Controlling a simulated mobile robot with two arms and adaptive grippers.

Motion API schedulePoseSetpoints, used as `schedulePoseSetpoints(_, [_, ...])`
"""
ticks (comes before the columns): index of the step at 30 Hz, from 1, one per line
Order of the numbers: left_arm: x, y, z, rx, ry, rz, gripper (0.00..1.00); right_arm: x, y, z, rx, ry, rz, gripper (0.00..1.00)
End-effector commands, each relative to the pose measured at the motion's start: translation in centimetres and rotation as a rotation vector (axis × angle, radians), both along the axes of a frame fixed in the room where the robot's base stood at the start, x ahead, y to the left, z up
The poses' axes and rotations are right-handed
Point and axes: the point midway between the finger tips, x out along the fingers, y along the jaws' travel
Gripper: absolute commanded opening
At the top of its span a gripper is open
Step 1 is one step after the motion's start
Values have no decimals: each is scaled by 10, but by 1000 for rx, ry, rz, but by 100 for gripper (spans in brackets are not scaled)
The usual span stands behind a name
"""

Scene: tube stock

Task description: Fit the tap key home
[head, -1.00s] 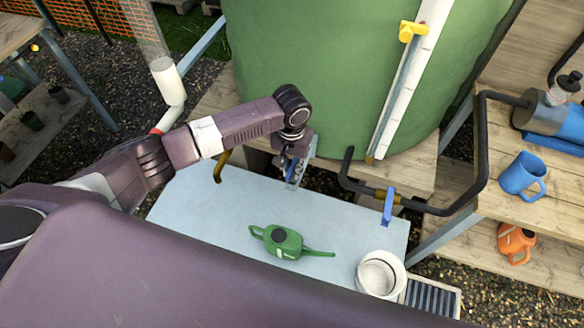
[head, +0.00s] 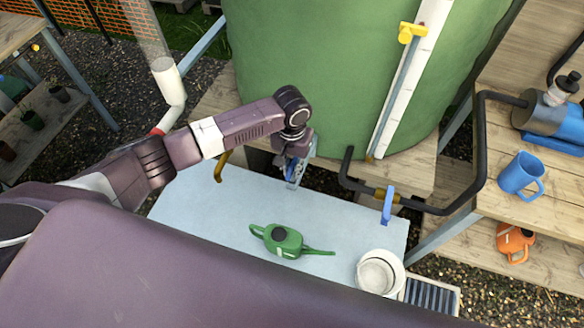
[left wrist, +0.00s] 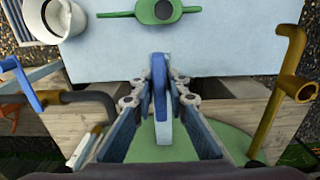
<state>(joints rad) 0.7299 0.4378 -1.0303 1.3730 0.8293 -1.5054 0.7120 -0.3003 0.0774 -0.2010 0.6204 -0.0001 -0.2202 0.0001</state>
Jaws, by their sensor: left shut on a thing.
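My left gripper (head: 293,182) is shut on a blue tap key (left wrist: 159,95), which stands between its fingers in the left wrist view. In the head view the gripper hangs in front of the green tank, over the back edge of the pale blue table. The gripper hides most of the key there. A brass tap (head: 221,165) is left of the gripper; it shows at the right in the left wrist view (left wrist: 287,85), apart from the key. My right gripper is not in view.
A green watering can (head: 283,241) and a white pot (head: 370,262) are on the pale blue table (head: 200,220). A black pipe (head: 437,210) with a blue-handled valve (head: 388,206) runs to the right. The green tank (head: 310,60) rises behind the gripper.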

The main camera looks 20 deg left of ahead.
Motion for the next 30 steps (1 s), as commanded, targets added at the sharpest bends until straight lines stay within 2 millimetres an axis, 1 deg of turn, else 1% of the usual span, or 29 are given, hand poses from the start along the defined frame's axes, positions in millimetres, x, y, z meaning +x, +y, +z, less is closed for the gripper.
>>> schedulePoseSetpoints(10, [0, 0, 1, -1, 0, 0, 0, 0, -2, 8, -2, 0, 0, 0])
schedulePoseSetpoints(30, [0, 0, -10, -1, 0, 0, 0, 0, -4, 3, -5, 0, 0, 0])
